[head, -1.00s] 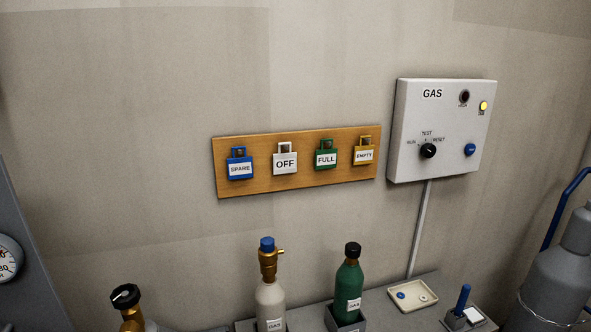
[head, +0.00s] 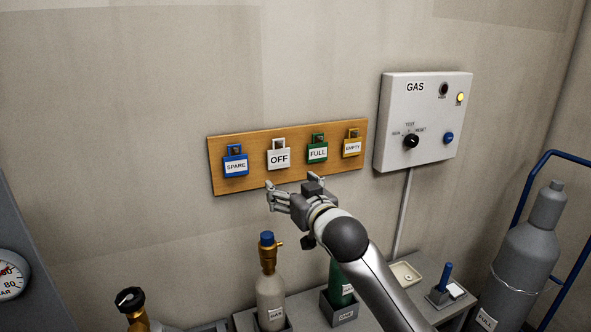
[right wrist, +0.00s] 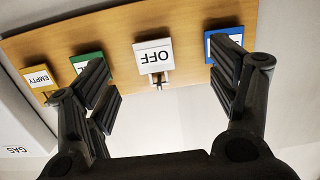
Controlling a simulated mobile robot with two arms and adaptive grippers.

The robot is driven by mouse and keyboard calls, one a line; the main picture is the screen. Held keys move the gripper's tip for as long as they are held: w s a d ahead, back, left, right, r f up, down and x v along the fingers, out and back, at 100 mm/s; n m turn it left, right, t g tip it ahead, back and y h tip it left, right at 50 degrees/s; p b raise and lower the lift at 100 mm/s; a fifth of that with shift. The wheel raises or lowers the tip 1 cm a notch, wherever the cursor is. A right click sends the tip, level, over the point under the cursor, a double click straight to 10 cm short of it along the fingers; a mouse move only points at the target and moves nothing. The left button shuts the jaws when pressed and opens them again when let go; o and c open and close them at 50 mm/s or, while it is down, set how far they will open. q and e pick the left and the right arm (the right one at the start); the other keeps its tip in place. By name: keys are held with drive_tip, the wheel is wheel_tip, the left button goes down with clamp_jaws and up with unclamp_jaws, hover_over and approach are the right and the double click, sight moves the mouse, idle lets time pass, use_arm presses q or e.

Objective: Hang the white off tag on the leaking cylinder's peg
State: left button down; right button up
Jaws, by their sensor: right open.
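The white OFF tag (head: 279,158) hangs on the wooden board (head: 257,168) on the wall, between the blue SPARE tag (head: 236,166) and the green FULL tag (head: 318,152). My right gripper (head: 294,185) is open and empty, just below the OFF tag. In the right wrist view the OFF tag (right wrist: 153,55) shows upside down, between the spread fingers (right wrist: 162,78) and beyond them, with no contact visible. A pale cylinder (head: 271,292) with a brass valve stands below. I cannot tell which cylinder leaks or see its peg. My left gripper is out of view.
The yellow EMPTY tag (head: 352,148) hangs at the board's right end. A white GAS box (head: 395,110) with a lit yellow lamp is right of it. My arm partly hides a green bottle (head: 338,280). A grey cylinder (head: 520,265) stands at right. The wall left of the board is bare.

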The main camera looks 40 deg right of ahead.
sight(279, 153)
drive_tip(key=shift+m+t+h, duration=0.3)
drive_tip(key=shift+t, duration=0.1)
drive_tip(key=w+d+r+p, duration=0.1)
drive_tip(key=w, duration=0.2)
drive_tip(key=w+d+r+p, duration=0.1)
drive_tip(key=w, duration=0.2)
drive_tip(key=w+d+r+p, duration=0.1)
drive_tip(key=w+r+p, duration=0.1)
drive_tip(key=w, duration=0.1)
drive_tip(key=shift+d, duration=0.35)
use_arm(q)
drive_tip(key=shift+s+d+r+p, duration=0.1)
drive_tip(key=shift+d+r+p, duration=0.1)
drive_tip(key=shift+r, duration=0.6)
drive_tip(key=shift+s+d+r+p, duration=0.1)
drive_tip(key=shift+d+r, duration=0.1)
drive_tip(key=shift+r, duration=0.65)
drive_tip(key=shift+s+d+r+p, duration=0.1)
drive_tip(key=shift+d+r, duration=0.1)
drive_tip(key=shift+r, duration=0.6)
use_arm(e)
drive_tip(key=shift+x, duration=0.95)
drive_tip(key=shift+f, duration=0.1)
drive_tip(key=c, duration=1.1)
drive_tip(key=shift+r, duration=0.6)
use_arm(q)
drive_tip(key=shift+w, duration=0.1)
use_arm(e)
drive_tip(key=shift+s+a, duration=0.15)
drive_tip(key=shift+s, duration=0.15)
